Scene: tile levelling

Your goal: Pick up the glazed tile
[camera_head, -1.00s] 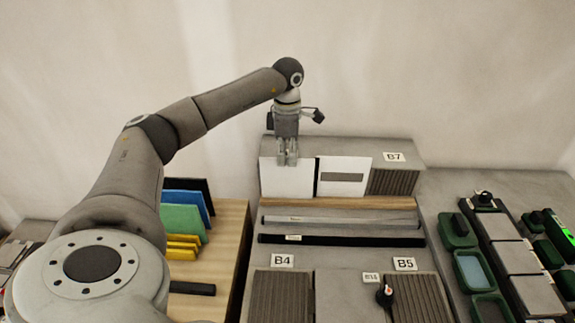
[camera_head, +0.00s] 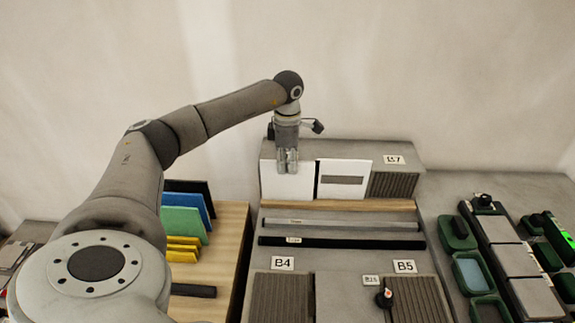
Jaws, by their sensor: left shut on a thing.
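A white glazed tile (camera_head: 302,184) stands upright at the left end of the raised back ledge. My left gripper (camera_head: 287,171) points down over it, shut on its upper middle, and its fingers cover part of the tile's face. The tile appears still at the ledge. A second white panel (camera_head: 343,191) with a grey strip stands just to its right. My right gripper is not in view.
A ribbed tile (camera_head: 391,186) sits right of the panel under label B7. Grey, black and wooden bars (camera_head: 341,241) lie in front. Coloured boards (camera_head: 183,226) stand at left. Green trays (camera_head: 469,270) are at right. A wall rises close behind.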

